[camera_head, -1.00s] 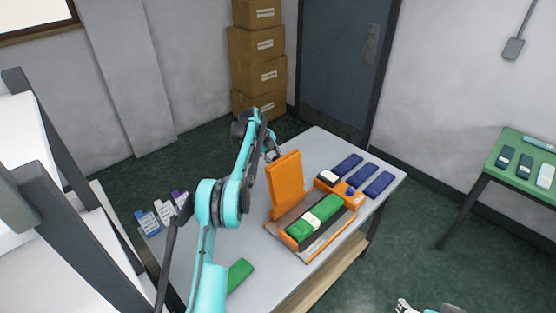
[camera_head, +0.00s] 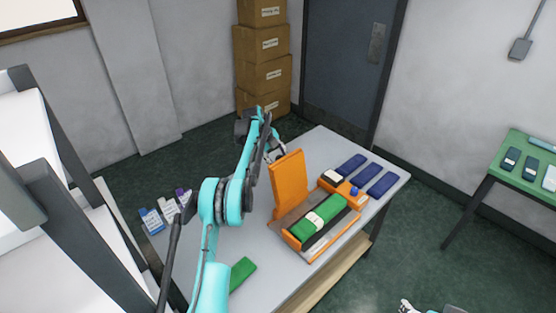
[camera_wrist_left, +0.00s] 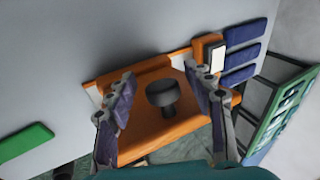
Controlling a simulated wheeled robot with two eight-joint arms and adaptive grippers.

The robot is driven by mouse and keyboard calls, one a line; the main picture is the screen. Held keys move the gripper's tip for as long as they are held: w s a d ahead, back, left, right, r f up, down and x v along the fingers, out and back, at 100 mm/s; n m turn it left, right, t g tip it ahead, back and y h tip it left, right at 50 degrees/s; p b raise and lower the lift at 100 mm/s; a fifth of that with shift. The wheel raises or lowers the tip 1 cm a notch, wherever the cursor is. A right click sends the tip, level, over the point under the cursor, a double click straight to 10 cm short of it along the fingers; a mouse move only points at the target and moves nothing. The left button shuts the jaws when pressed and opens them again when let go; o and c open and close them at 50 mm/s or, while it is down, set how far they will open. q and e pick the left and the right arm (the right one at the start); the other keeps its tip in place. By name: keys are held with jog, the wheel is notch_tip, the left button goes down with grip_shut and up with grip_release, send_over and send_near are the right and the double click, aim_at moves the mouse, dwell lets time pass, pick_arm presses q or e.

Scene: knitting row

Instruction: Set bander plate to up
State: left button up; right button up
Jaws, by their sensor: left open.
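The bander (camera_head: 310,241) stands on the grey table, with a green bundle with a white band (camera_head: 319,216) on its bed. Its orange plate (camera_head: 291,184) stands upright along the bed's far-left side. In the left wrist view the orange plate (camera_wrist_left: 165,131) fills the middle, with a dark round knob (camera_wrist_left: 161,93) on its face. My left gripper (camera_wrist_left: 162,92) is open, its fingers on either side of the knob, and I cannot tell if they touch it. In the head view the left gripper (camera_head: 277,154) is partly hidden behind the plate. My right gripper (camera_head: 406,306) shows only at the bottom edge.
Several blue bundles (camera_head: 351,165) lie behind the bander. A green piece (camera_head: 242,272) lies at the table's front left, and small labelled packs (camera_head: 168,211) are at the left. Cardboard boxes (camera_head: 262,72) stand by the door. A green side table (camera_head: 525,165) is at right.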

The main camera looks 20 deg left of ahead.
pick_arm(q)
jog(key=v, duration=1.1)
jog(key=shift+s+r, duration=0.15)
jog(key=shift+r, duration=0.15)
jog(key=shift+a, duration=0.1)
